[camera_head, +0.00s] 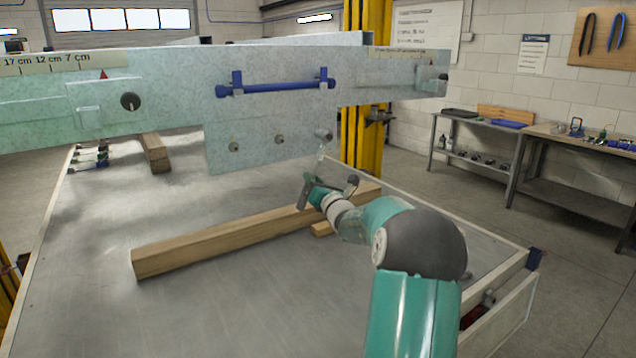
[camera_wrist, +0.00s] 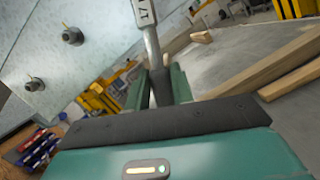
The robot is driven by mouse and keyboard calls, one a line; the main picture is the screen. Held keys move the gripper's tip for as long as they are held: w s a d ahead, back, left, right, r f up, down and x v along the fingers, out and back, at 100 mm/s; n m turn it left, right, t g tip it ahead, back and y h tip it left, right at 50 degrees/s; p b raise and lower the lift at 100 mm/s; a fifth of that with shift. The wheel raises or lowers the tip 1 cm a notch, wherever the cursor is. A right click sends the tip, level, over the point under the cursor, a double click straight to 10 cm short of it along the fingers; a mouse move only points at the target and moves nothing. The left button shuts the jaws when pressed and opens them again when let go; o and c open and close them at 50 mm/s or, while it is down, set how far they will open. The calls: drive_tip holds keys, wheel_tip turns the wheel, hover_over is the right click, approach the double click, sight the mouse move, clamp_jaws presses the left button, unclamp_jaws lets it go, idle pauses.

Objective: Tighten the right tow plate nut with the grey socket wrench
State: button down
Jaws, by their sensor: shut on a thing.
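The tow plate (camera_head: 222,160) hangs below the pale galvanised beam. Its left nut (camera_head: 234,147) and middle nut (camera_head: 280,139) show plainly; two nuts also show in the wrist view (camera_wrist: 72,36). The grey socket wrench (camera_wrist: 150,38) rises from my gripper (camera_wrist: 160,88), with "17" marked near its upper end. My gripper (camera_head: 318,188) is shut on its handle, below the plate's right corner. The wrench's head (camera_head: 324,133) is at the right nut's place, and that nut is hidden or merged with it. Whether the socket is fully seated is unclear; its end is out of the wrist view.
A long wooden beam (camera_head: 215,242) lies on the grey trailer deck (camera_head: 240,310) below my gripper. A blue bar (camera_head: 275,87) is mounted on the galvanised beam (camera_head: 180,70) above. A yellow post (camera_head: 367,120) stands behind. Workbenches (camera_head: 560,130) stand at the right.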

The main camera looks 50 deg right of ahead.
drive_tip(key=shift+a+r, duration=0.1)
drive_tip(key=shift+a, duration=0.05)
drive_tip(key=shift+a+r+m, duration=0.1)
drive_tip(key=shift+m, duration=0.2)
drive_tip(key=shift+w+a+r+m+h, duration=0.15)
drive_tip(key=shift+a+r+m, duration=0.1)
drive_tip(key=shift+a+m, duration=0.2)
drive_tip(key=shift+w+a+r+m+h, duration=0.1)
drive_tip(key=shift+a+r+m+h, duration=0.15)
drive_tip(key=shift+m, duration=0.3)
drive_tip(key=shift+w+a+r+m+g, duration=0.1)
drive_tip(key=shift+a+r+m+g, duration=0.45)
drive_tip(key=shift+a+m, duration=0.4)
drive_tip(key=shift+d, duration=0.15)
